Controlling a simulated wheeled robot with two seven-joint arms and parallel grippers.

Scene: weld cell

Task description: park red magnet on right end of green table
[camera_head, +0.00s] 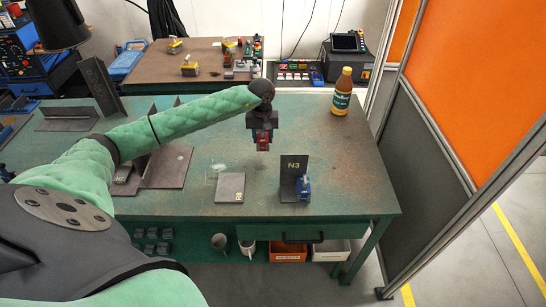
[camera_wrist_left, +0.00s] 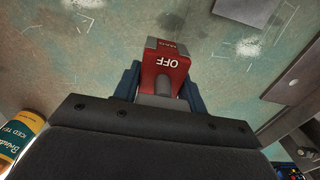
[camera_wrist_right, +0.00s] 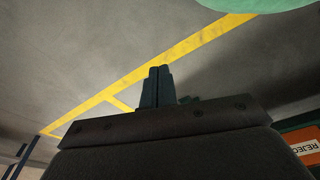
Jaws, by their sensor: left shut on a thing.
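The red magnet (camera_head: 263,143), marked OFF in the left wrist view (camera_wrist_left: 166,68), is held in my left gripper (camera_head: 262,137). The gripper's dark blue fingers are shut on its two sides. It hangs over the middle of the green table (camera_head: 345,185), seemingly above the surface; the height is hard to tell. The right end of the table, in front of the bottle, is bare. My right gripper (camera_wrist_right: 158,88) shows only in the right wrist view, over the grey floor with yellow lines. Its fingers are together with nothing between them.
A brown bottle (camera_head: 342,92) stands at the table's back right. An upright N3 plate (camera_head: 292,170) with a blue piece (camera_head: 304,188) stands near the front edge. A flat plate (camera_head: 230,188) lies to its left. An orange and grey partition (camera_head: 425,130) stands right of the table.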

